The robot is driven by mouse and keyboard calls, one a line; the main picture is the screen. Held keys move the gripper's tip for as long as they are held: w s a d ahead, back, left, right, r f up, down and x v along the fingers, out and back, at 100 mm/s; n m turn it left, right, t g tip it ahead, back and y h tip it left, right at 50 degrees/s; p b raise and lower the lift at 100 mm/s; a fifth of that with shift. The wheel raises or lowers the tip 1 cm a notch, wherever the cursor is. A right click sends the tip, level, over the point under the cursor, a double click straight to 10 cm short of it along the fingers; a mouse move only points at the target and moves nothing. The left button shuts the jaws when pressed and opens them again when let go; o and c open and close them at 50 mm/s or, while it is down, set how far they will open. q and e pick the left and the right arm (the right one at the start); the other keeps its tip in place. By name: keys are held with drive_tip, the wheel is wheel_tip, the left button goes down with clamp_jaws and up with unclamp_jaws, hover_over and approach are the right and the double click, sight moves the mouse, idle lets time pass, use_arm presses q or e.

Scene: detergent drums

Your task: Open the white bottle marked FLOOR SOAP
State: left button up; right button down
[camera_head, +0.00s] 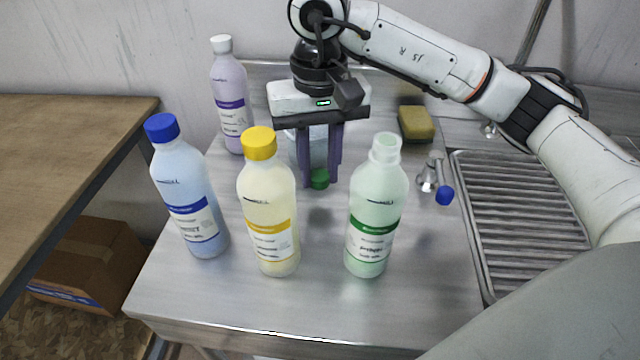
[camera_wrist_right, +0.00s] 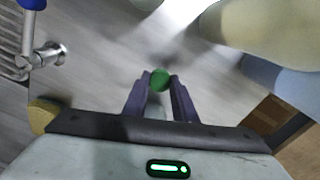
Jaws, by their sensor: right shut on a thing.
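My right gripper (camera_head: 319,182) points down over the table with purple fingers, shut on a green cap (camera_head: 320,179). The cap also shows between the fingertips in the wrist view (camera_wrist_right: 160,79). A pale green bottle with a green-banded label (camera_head: 369,240) stands upright to the right of the gripper; its pale neck carries no coloured cap. A yellow-capped bottle (camera_head: 268,215), a blue-capped bottle (camera_head: 188,190) and a purple-banded bottle with a white cap (camera_head: 230,100) stand upright. A whitish container (camera_head: 318,145) is partly hidden behind the fingers. I cannot read FLOOR SOAP on any label. My left gripper is out of view.
A yellow sponge (camera_head: 416,123) lies at the back, and a metal tap with a blue end (camera_head: 436,180) stands beside the ribbed drainer (camera_head: 520,210). The table's front strip is clear. A wooden table (camera_head: 60,140) and a cardboard box (camera_head: 85,260) are at left.

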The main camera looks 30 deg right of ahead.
sight(319, 176)
drive_tip(key=shift+f, duration=2)
drive_tip(key=shift+f, duration=0.15)
drive_tip(key=c, duration=1.5)
unclamp_jaws()
drive_tip(key=shift+o, duration=0.2)
